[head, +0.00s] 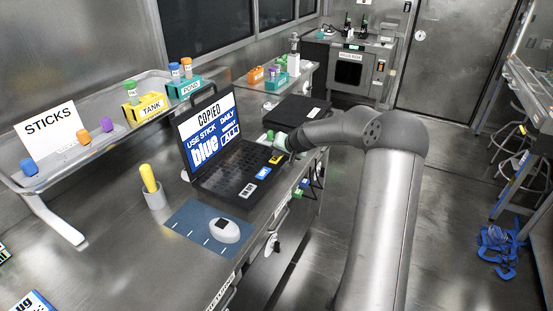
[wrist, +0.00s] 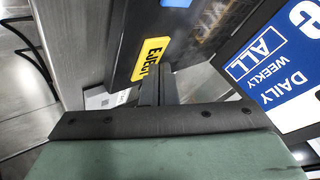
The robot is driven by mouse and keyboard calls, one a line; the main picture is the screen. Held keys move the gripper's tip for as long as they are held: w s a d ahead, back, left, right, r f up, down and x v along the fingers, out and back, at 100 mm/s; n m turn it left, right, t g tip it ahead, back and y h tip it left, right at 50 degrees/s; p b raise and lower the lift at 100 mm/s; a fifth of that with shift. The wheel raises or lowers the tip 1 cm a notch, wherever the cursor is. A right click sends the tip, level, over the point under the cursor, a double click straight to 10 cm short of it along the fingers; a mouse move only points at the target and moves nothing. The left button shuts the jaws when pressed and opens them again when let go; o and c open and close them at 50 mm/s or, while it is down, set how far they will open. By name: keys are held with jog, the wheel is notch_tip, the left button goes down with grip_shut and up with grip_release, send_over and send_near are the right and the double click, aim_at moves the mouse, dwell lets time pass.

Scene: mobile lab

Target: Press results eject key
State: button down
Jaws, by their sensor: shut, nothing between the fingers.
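The yellow key labelled EJECT (wrist: 151,58) is on the dark keyboard side of a rugged laptop (wrist: 195,40). In the head view the yellow key (head: 275,160) sits at the laptop's right front edge. The laptop screen (head: 209,128) reads COPIED, USE STICK blue, DAILY WEEKLY ALL. My gripper (wrist: 160,72) is shut and empty, its fingertips right beside the end of the EJECT label. They hide part of the key area, and I cannot tell whether they touch it. In the head view my gripper (head: 276,143) is just behind the yellow key.
A blue key (head: 263,173) and a white label (head: 248,190) lie along the same laptop edge.

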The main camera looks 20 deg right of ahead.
aim_at(278, 159)
jog(key=shift+f, duration=0.2)
jog(key=shift+r, duration=0.1)
dwell(0.4)
jog(key=shift+r, duration=0.75)
jog(key=shift+r+p, duration=1.05)
jog(key=shift+r, duration=1.5)
